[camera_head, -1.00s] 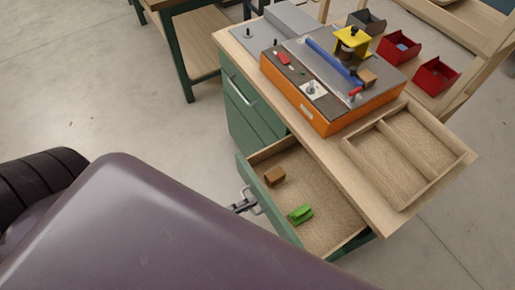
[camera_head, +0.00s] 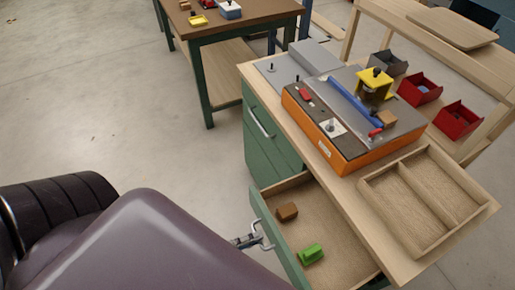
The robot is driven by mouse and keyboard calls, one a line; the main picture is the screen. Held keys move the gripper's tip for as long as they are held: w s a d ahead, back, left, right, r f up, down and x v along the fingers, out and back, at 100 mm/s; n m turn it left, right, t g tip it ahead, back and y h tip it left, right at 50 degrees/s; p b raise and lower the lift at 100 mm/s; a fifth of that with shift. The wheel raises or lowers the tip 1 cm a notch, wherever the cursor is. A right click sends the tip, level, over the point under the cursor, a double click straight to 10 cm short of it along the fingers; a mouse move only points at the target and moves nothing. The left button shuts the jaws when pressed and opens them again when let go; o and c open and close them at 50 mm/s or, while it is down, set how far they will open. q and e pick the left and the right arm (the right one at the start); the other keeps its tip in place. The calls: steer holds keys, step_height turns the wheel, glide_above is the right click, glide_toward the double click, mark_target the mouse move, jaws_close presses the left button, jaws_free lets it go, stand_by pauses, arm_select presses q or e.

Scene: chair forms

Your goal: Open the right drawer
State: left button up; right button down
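The right drawer (camera_head: 330,222) of the green workbench is pulled out, with its inside showing. A brown block (camera_head: 287,212) and a green part (camera_head: 311,254) lie in it. My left gripper (camera_head: 262,237) is at the handle on the drawer's green front, its fingertips touching or around the handle bar. Whether the fingers are closed on it is too small to tell. My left arm hides the front's lower part. The left drawer front (camera_head: 262,122) with its metal handle is shut. My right gripper does not show.
The benchtop holds an orange-sided fixture (camera_head: 348,161), a wooden divided tray (camera_head: 389,214) and a grey box (camera_head: 315,56). Red bins (camera_head: 419,89) stand behind. Another table (camera_head: 236,32) is at the back. The floor at left is clear.

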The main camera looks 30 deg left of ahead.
arm_select(q)
steer(key=v, duration=1)
steer(key=shift+a, duration=0.1)
